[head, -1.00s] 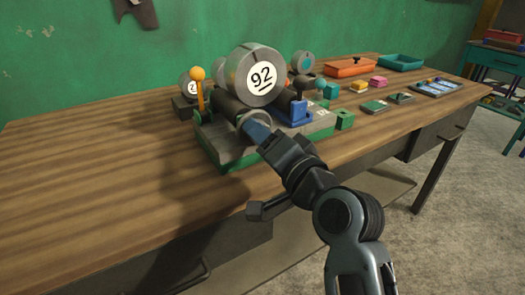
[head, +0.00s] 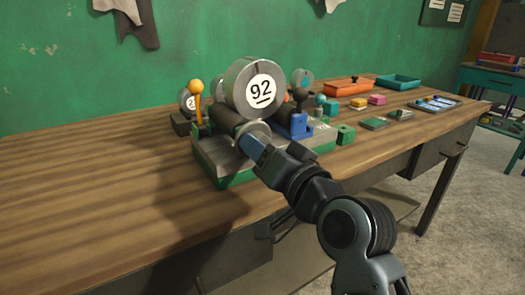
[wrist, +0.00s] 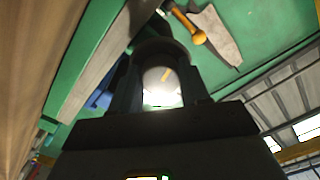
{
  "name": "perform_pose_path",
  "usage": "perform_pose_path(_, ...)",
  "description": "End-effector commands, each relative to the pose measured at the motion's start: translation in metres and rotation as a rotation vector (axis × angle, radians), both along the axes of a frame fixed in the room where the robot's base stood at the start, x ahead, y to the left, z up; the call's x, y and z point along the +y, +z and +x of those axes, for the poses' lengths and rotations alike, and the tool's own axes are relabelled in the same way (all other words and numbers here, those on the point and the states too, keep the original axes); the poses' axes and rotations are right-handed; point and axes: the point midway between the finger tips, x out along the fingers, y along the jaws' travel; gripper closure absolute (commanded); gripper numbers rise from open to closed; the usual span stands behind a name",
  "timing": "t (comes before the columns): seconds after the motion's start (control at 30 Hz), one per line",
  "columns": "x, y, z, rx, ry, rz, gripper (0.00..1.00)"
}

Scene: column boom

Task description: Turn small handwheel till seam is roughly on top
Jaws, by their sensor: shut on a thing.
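The small handwheel (head: 262,129) is a grey metal disc at the front of a green-and-grey fixture on the bench. My gripper (head: 250,144) is shut on it from the front right and hides part of it. In the wrist view a pale, shiny round face (wrist: 160,88) with a short orange mark shows between my fingers. Behind the handwheel stands a large metal drum (head: 234,92) with a white "92" label, now nearly upright. A dark seam line (head: 258,68) shows on the drum's face close to its top.
A yellow-knobbed lever (head: 196,90) stands left of the drum and a dark-knobbed lever on a blue block (head: 299,123) right of it. Small blocks and an orange tray (head: 348,86) lie farther right. The bench's left side is clear.

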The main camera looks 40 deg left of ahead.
Motion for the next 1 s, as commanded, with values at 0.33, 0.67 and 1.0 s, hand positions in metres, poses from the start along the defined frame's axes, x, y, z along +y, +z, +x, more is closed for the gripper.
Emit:
perform_pose_path(0.33,0.000,-0.002,0.000,0.003,0.001,-0.002,0.35)
perform_pose_path(0.67,-0.001,-0.001,-0.001,0.002,0.000,-0.001,0.29)
perform_pose_path(1.0,-0.045,-0.001,-0.018,0.003,-0.003,0.000,0.29)
